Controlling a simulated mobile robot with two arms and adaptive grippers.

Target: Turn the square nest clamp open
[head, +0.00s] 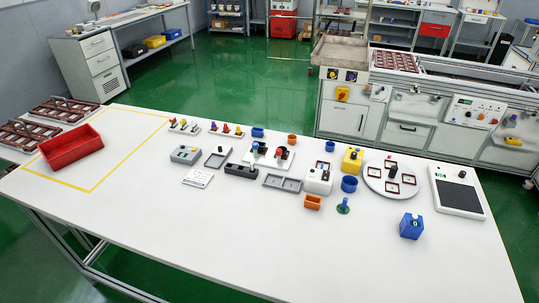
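A white fixture plate (268,164) stands near the middle of the long white table. Neither of my grippers shows in the head view.
A dark grey block (241,171), a grey tray (282,183) and a white box with a black knob (318,180) stand close in front of the fixture. A round white plate (377,185) is further right. A red bin (72,146) is at left. The table's front is clear.

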